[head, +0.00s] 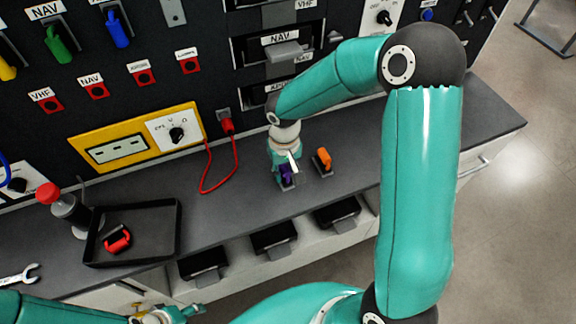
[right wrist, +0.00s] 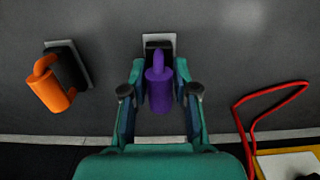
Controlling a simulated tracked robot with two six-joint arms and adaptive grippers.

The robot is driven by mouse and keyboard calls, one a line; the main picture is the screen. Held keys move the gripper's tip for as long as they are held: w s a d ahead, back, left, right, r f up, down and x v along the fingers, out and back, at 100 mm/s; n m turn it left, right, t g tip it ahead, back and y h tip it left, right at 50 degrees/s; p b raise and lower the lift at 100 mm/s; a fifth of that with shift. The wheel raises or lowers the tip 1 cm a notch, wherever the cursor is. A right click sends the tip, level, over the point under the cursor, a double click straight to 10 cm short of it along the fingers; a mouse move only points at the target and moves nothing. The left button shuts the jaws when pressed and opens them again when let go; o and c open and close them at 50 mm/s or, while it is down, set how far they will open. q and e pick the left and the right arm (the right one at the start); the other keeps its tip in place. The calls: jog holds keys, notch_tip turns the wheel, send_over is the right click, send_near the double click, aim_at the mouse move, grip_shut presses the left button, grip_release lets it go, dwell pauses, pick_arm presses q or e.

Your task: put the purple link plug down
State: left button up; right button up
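The purple link plug (head: 287,173) is upright at a small holder on the grey bench top, beside the orange plug. In the right wrist view the purple plug (right wrist: 159,88) is between the two fingers of my right gripper (right wrist: 160,88), which sit close along its sides. A black block on a light grey plate (right wrist: 158,41) shows just behind the plug; whether the plug is fully seated there cannot be seen. In the head view my right gripper (head: 287,164) partly hides the plug. My left gripper (head: 175,314) is at the bottom edge, partly cut off.
An orange plug (head: 323,160) stands in its own holder close by. A red cable (head: 207,165) loops on the bench to the left. A black tray (head: 150,230) holds a red part (head: 117,239). The panel wall (head: 225,90) rises behind.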

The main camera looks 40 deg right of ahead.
aim_at(285, 166)
jog(key=shift+o, duration=1.4)
jog(key=shift+w+d+f, duration=0.1)
jog(key=shift+w+f, duration=0.15)
jog(key=shift+r, duration=0.1)
jog(key=shift+r, duration=0.15)
jog(key=shift+r+p, duration=0.55)
jog(key=shift+p, duration=0.2)
notch_tip(285, 166, up, 12)
